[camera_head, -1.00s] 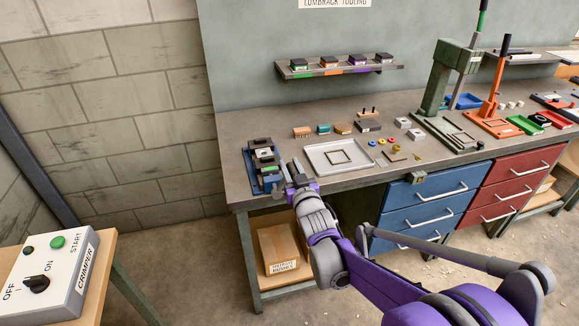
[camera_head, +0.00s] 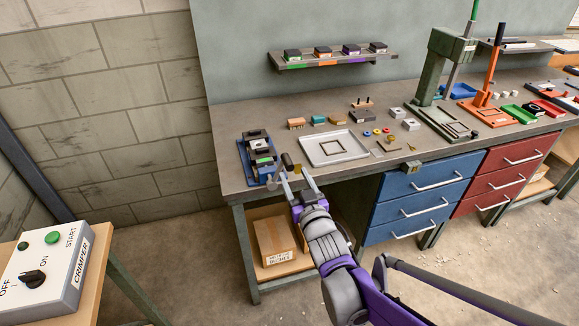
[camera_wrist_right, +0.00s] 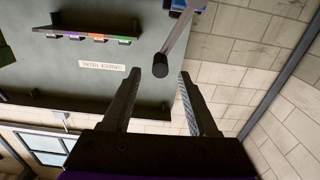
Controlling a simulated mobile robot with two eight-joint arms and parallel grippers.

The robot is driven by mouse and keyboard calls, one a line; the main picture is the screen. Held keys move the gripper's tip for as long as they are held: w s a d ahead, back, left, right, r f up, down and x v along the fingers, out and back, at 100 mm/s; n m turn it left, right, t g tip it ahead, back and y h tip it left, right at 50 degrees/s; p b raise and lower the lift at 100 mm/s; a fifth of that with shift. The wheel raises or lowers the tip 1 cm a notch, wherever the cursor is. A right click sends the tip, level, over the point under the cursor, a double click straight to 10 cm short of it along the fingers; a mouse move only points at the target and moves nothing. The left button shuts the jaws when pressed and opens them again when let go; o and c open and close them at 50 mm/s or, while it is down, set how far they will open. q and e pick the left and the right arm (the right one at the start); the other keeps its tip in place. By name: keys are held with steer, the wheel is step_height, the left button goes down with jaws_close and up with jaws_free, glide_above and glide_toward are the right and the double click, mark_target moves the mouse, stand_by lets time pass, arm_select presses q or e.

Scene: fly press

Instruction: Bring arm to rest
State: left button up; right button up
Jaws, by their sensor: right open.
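My right gripper (camera_head: 292,180) is at the front left edge of the bench, its two fingers apart and nothing held between them. A dark handle end (camera_head: 287,161) is just beyond the fingertips, by the blue fixture (camera_head: 245,165). In the right wrist view my open fingers (camera_wrist_right: 158,90) point up, and a grey rod with a black end (camera_wrist_right: 160,70) reaches down toward the gap between them. The wrist view does not clearly show how far the rod is from the fingers. My left gripper is in neither view.
A white tray (camera_head: 355,154) and small parts lie right of the fixture. A green press (camera_head: 433,80) and an orange press (camera_head: 488,80) stand farther right. A crimper control box (camera_head: 75,262) is at lower left.

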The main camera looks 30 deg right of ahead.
steer(key=shift+v, duration=0.9)
steer(key=s+a+f+g+y+p, duration=0.1)
steer(key=s+a+f+g, duration=0.2)
steer(key=s, duration=0.3)
steer(key=s+a+f+n+g+y+p, duration=0.1)
steer(key=s+a+f+g+y, duration=0.1)
steer(key=s+a+f+g, duration=0.2)
steer(key=s+a+f+n+g+y+p, duration=0.1)
steer(key=s+a+f+g, duration=0.3)
steer(key=s, duration=0.6)
steer(key=shift+a+g+p, duration=0.35)
steer(key=shift+a+g, duration=0.15)
steer(key=shift+a, duration=0.55)
steer(key=shift+f, duration=0.1)
